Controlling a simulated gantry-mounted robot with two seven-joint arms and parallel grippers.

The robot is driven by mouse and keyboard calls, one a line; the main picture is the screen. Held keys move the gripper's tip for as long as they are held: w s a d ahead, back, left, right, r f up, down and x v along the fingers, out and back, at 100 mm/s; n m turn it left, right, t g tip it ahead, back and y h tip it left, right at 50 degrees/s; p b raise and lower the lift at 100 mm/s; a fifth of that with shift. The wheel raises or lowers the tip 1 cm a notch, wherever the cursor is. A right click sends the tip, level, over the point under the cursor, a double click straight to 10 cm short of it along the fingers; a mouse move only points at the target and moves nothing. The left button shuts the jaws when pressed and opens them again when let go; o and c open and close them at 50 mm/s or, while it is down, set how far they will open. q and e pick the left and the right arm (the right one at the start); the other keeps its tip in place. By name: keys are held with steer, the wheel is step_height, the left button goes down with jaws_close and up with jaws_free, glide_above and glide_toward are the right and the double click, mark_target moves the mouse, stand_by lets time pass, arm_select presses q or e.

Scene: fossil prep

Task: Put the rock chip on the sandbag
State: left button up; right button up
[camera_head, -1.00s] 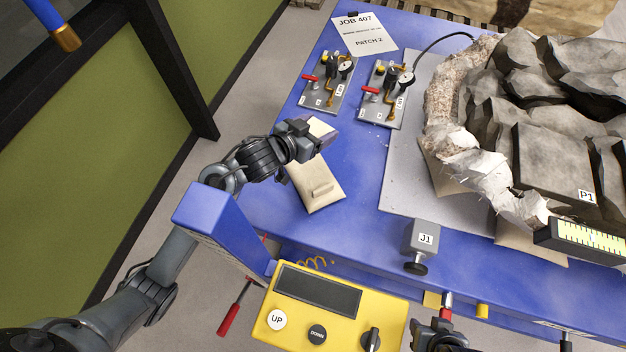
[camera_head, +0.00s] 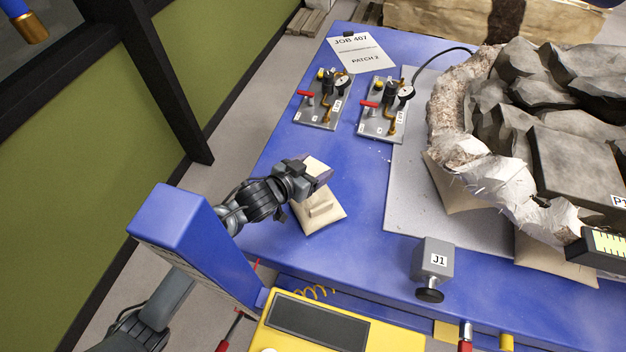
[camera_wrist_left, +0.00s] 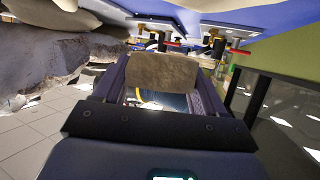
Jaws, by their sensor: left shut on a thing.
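The rock chip (camera_head: 315,166) is a flat beige piece held in my left gripper (camera_head: 318,178). In the left wrist view it shows as a rough tan slab (camera_wrist_left: 163,72) across the gap between the two fingers (camera_wrist_left: 160,88). The sandbag (camera_head: 331,220) is a small beige cushion lying on the blue table, with a small raised bar on its top. I cannot tell whether chip and bag touch. My right gripper is out of view.
Two valve panels (camera_head: 312,112) (camera_head: 372,128) and a job sheet (camera_head: 361,54) lie farther back. A large fossil block in a plaster jacket (camera_head: 508,180) stands at the right on a grey mat (camera_head: 402,215). A grey J1 box (camera_head: 432,258) stands near the front edge.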

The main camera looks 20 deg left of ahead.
arm_select(q)
steer(key=shift+f+b, duration=0.55)
steer(key=shift+f, duration=1.75)
steer(key=shift+f, duration=0.15)
steer(key=o, duration=1.1)
steer(key=shift+o, duration=0.2)
